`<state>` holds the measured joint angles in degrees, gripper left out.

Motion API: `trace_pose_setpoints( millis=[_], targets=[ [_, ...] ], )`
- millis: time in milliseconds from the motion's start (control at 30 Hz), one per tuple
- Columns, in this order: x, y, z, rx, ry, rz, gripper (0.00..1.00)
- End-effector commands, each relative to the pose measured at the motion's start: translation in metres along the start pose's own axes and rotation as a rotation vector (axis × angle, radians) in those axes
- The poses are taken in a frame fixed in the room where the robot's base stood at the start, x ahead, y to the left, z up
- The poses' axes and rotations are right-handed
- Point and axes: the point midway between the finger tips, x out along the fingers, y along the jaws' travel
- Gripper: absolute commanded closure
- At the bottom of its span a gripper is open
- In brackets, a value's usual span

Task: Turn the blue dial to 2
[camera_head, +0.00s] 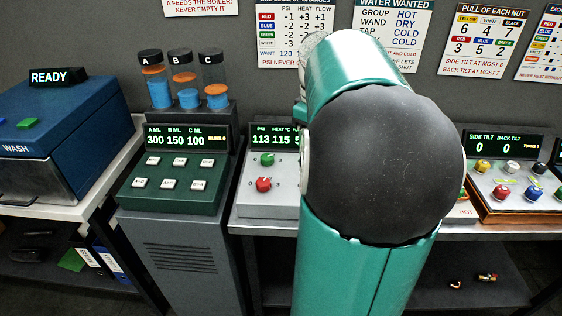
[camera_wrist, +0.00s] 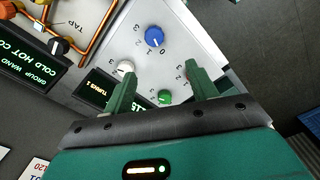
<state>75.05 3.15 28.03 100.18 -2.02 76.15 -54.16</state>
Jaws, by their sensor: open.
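The blue dial (camera_wrist: 154,37) sits on a light grey panel (camera_wrist: 190,35) in the wrist view, with numbers around it. The 0 mark is just below it there; its exact pointer setting is too small to read surely. The blue dial lies beyond the fingertips, roughly in line with the gap. In the head view my arm hides this dial; the panel's left part (camera_head: 262,207) shows with a green dial (camera_head: 267,159) and a red dial (camera_head: 264,185).
A white dial (camera_wrist: 124,67) is close to the left finger, and a green dial (camera_wrist: 165,97) lies between the fingers' bases in the picture. Copper pipes (camera_wrist: 98,40) border the panel. Another panel with dials (camera_head: 506,193) stands at the right. A button console (camera_head: 172,190) stands left.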

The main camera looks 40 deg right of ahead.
Motion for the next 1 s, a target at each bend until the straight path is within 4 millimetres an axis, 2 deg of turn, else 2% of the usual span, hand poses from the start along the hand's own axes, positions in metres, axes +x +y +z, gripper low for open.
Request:
trace_pose_setpoints(
  millis=[100,267,800,1000],
  targets=[
    [0.002,0.013,0.009,0.002,-0.001,-0.016,0.43],
    [0.015,0.014,0.01,0.0,-0.003,-0.022,0.43],
    [0.115,0.012,0.011,0.0,-0.002,-0.021,0.43],
    [0.136,0.012,0.011,0.001,-0.002,-0.018,0.43]
  ],
)
